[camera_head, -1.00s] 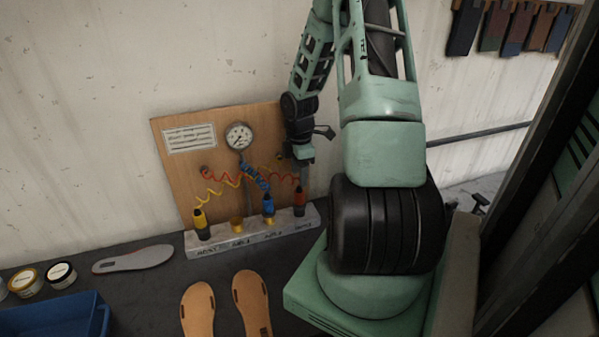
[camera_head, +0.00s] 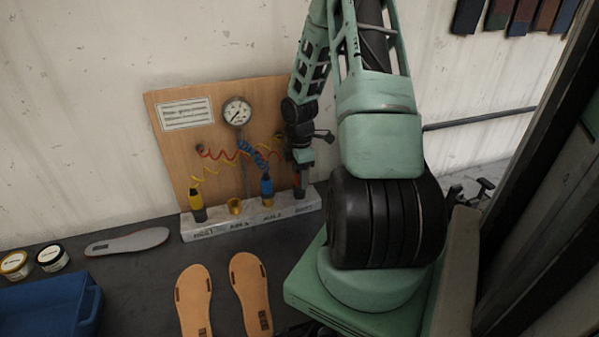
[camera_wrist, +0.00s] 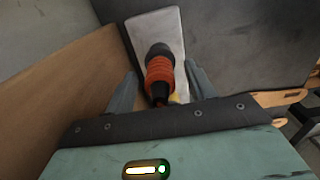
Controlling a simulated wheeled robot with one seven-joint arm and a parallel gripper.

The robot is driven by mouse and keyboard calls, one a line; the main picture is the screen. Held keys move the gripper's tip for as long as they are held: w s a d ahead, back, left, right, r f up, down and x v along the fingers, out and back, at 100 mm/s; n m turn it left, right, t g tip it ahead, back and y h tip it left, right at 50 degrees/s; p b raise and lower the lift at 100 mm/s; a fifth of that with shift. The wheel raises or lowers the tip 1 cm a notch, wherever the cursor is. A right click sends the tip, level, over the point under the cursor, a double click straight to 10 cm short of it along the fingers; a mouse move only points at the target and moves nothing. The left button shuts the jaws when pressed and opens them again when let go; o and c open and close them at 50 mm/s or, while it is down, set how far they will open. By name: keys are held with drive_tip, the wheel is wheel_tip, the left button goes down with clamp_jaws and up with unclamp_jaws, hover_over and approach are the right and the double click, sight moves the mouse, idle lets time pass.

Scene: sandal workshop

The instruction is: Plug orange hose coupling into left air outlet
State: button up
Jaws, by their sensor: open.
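The orange coupling (camera_wrist: 159,72) stands in the right-hand rest of the pale block (camera_head: 215,232), in front of the wooden board. My gripper (camera_wrist: 160,78) is open, with one finger on each side of the coupling; contact cannot be told. In the head view, my gripper (camera_head: 301,173) covers much of the coupling. The left air outlet (camera_head: 235,207) is a brass socket, open and empty, second from the left on the block. The blue coupling (camera_head: 267,186) stands upright in the right brass outlet (camera_head: 268,202). The yellow coupling (camera_head: 195,200) stands in the left-hand rest.
Coiled hoses run from the board (camera_head: 172,150), which carries a gauge (camera_head: 237,111). Two tan soles (camera_head: 195,300), a grey insole (camera_head: 127,242), tins (camera_head: 52,257) and a blue bin (camera_head: 45,308) lie on the dark bench. Bare bench lies directly before the block.

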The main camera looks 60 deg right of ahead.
drive_tip(key=c, duration=0.9)
wheel_tip(320, 180, up, 13)
drive_tip(key=p, duration=1.3)
